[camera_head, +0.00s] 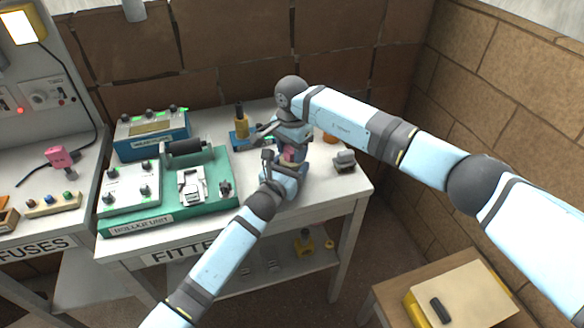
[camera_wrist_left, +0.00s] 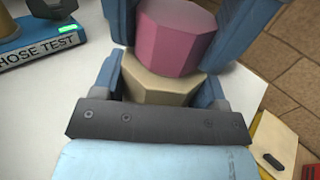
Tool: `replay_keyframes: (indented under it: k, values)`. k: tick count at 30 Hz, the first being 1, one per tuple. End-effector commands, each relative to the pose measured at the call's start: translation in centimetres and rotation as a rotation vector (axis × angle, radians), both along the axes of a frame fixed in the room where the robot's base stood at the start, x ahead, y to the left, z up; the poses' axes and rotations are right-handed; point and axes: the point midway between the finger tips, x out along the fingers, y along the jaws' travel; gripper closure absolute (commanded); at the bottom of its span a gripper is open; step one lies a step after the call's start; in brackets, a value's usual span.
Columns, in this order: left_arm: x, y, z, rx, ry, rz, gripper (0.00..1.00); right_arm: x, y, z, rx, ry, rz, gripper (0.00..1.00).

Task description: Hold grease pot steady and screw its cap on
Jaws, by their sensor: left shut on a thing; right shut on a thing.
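The beige faceted grease pot (camera_wrist_left: 158,86) stands between the fingers of my left gripper (camera_wrist_left: 157,92), which is shut on it. The pink faceted cap (camera_wrist_left: 176,40) is directly above the pot, between the blue fingers of my right gripper, which is shut on it. Cap and pot look in contact, but I cannot tell how far the threads engage. In the head view, the pink cap (camera_head: 289,153) shows small between my left gripper (camera_head: 284,170) and my right gripper (camera_head: 292,143) coming down from above. The pot is mostly hidden there by the grippers.
The fitting bench (camera_head: 320,195) carries the green roller unit (camera_head: 130,222) on the left and the blue hose test stand (camera_head: 238,138) behind my grippers. The bench's front right is clear. Brick walls close the back and right.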

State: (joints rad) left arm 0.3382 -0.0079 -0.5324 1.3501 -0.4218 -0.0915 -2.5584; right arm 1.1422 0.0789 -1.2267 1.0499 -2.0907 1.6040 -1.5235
Motion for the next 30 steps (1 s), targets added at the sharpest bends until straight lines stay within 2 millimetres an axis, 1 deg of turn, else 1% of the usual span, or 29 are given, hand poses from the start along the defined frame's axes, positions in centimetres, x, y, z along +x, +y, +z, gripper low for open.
replay_keyframes:
  k: [3, 20, 30]
  values:
    - [0.0, 0.01, 0.0, 0.0, 0.0, 0.0, 1.0, 0.02, -0.06, -0.01, -0.001, -0.001, -0.252, 0.8]
    - [0.01, 0.03, -0.01, 0.0, 0.0, 0.0, 1.0, -0.03, -0.06, -0.12, -0.001, -0.001, -1.488, 0.8]
    - [0.02, 0.04, -0.01, 0.0, 0.0, 0.001, 1.0, -0.04, -0.03, -0.16, -0.001, -0.001, -2.245, 0.8]
